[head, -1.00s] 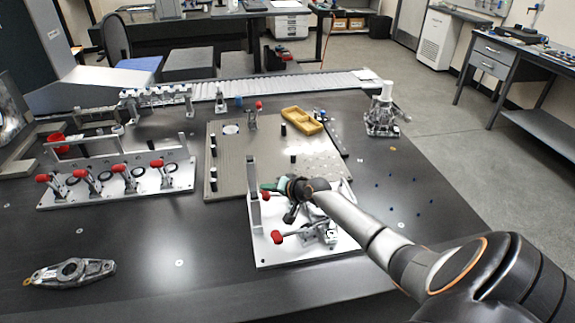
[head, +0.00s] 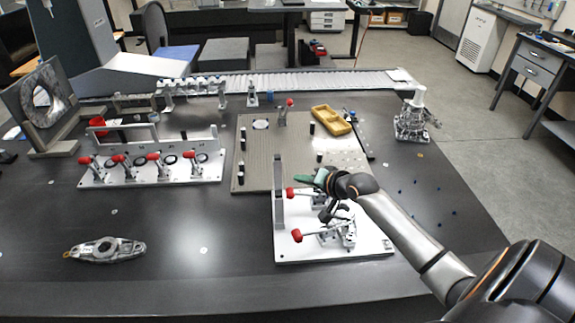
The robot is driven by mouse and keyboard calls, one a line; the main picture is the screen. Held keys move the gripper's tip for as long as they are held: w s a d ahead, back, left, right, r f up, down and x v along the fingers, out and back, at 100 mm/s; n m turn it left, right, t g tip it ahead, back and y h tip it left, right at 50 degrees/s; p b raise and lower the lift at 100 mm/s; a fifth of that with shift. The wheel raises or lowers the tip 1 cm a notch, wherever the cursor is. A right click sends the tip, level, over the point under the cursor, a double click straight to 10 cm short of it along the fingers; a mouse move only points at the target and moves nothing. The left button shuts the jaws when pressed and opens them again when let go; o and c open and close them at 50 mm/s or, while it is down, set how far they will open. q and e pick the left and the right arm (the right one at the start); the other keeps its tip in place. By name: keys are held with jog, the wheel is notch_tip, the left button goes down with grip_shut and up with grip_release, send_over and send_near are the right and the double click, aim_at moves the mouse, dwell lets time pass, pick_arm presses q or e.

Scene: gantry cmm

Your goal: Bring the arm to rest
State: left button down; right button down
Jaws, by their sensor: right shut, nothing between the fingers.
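My right arm (head: 415,240) comes in from the lower right and reaches over a white fixture plate with red-tipped clamps (head: 300,253). My right gripper (head: 325,182) is at the arm's end, above the back part of this plate. It is small and partly turned away, with a green piece showing at its tip. It is shut and holds nothing. The plate's upright grey post (head: 279,190) stands just left of the gripper. My left gripper does not show.
A grey base plate (head: 255,180) with a yellow tray (head: 331,120) lies behind. A fixture with several red clamps (head: 150,180) stands left. A metal bracket (head: 105,249) lies front left. A metal casting (head: 412,120) stands right. The dark table is clear at front centre.

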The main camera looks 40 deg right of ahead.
jog(key=shift+s+a, duration=0.1)
jog(key=s+a+f+n, duration=0.1)
jog(key=f, duration=0.1)
jog(key=s+a+f+n, duration=0.1)
jog(key=s+a+f, duration=0.1)
jog(key=f, duration=0.1)
jog(key=s+a+f+g, duration=0.1)
jog(key=a+f, duration=0.1)
jog(key=shift+s+a+f+n, duration=0.1)
jog(key=shift+s+f+n, duration=0.05)
jog(key=shift+s+n, duration=0.25)
jog(key=s+a+f+n+y, duration=0.1)
jog(key=s+a+f+n, duration=0.3)
jog(key=s+a, duration=0.5)
jog(key=s+a+f+n+g, duration=0.1)
jog(key=s+a+f+n, duration=0.4)
jog(key=s+a, duration=0.4)
jog(key=shift+s+a+f+n+g+y, duration=0.3)
jog(key=shift+s+a+f+y, duration=0.1)
jog(key=shift+s, duration=0.4)
jog(key=shift+d, duration=0.1)
